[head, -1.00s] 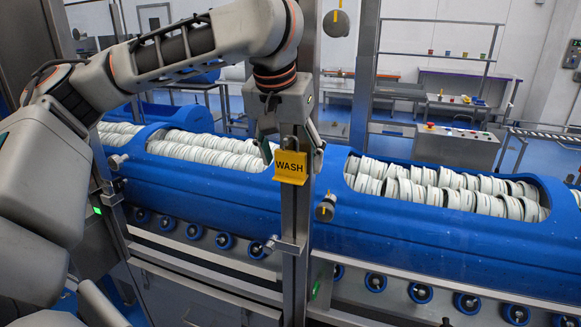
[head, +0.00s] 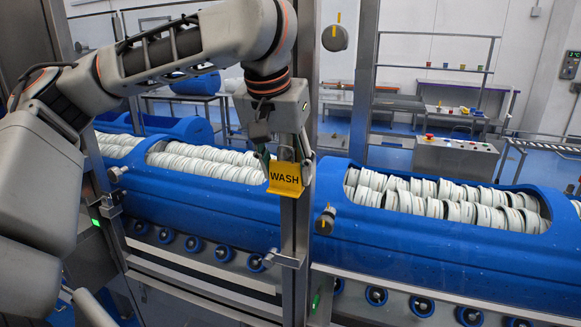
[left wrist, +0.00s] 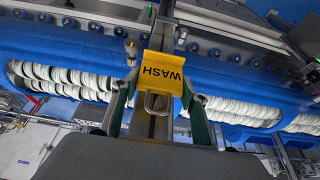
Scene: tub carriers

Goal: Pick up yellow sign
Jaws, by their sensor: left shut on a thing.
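The yellow sign (head: 285,181) reads "WASH" and is in front of an upright steel post (head: 295,222) in the head view. It looks slightly tilted. My left gripper (head: 285,160) is at its upper edge, fingers on either side, shut on it. In the left wrist view the sign (left wrist: 162,74) appears upside down between the two green-padded fingers of the gripper (left wrist: 161,95). A metal loop (left wrist: 158,104) shows at its edge. I cannot tell whether the loop is still hung on the post. My right gripper is not in view.
Blue tub carriers (head: 345,250) filled with rows of white rings stand close behind the post, on a roller conveyor (head: 421,304). A control box (head: 455,158) stands farther back.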

